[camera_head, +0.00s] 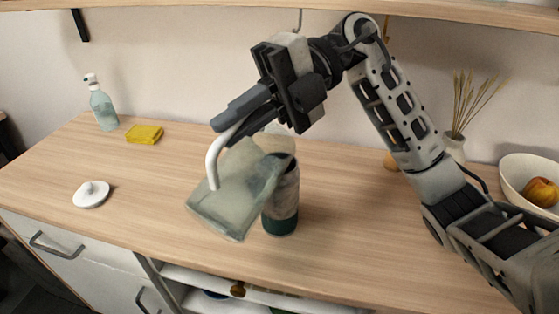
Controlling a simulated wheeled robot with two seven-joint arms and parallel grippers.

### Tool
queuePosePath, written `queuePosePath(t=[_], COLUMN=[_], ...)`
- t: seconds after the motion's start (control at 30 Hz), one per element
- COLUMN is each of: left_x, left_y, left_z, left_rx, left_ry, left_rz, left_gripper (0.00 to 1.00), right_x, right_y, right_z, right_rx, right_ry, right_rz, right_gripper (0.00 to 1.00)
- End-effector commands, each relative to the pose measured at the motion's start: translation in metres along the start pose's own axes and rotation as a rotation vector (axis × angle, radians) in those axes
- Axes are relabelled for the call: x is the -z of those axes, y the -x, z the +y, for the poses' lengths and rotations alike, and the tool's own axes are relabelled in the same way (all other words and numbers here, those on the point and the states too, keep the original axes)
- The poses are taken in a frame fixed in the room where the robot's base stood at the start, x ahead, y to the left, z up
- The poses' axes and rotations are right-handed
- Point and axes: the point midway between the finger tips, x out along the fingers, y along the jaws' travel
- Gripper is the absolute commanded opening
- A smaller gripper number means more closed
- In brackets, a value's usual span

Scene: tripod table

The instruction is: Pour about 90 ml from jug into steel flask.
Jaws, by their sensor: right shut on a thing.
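The jug (236,190) is clear glass with a white handle. It is tilted in the air, with its upper end toward the steel flask. My right gripper (234,116) is shut on the jug's handle, above the counter. The steel flask (284,191) is grey with a dark green base and stands upright on the counter, just right of and partly behind the jug. The jug overlaps the flask's top, so its mouth is hidden, and I cannot tell whether they touch. Any stream or liquid level is not clear. My left gripper is not in view.
A vase with dried stalks (455,146) and a white fruit bowl (526,180) stand at right. The left-middle counter is clear. A shelf (330,8) overhangs the top.

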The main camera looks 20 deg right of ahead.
Motion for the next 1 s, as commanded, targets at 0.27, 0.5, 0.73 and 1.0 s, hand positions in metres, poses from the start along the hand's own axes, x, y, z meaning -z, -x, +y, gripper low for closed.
queuePosePath(t=[0.27, 0.5, 0.73, 1.0], left_x=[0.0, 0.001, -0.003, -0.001], left_y=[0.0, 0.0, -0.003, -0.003], left_z=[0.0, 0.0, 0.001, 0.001], left_rx=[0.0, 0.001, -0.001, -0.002], left_ry=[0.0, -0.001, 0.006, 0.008], left_rz=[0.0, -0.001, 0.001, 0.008], left_gripper=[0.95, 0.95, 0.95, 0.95], right_x=[-0.001, -0.002, 0.012, 0.014], right_y=[0.003, 0.005, -0.035, -0.045], right_z=[0.001, 0.002, -0.015, -0.022], right_rx=[-0.013, -0.023, 0.232, 0.304], right_ry=[-0.005, -0.009, 0.101, 0.132], right_rz=[0.001, 0.004, -0.054, -0.07], right_gripper=[0.0, 0.0, 0.0, 0.0])
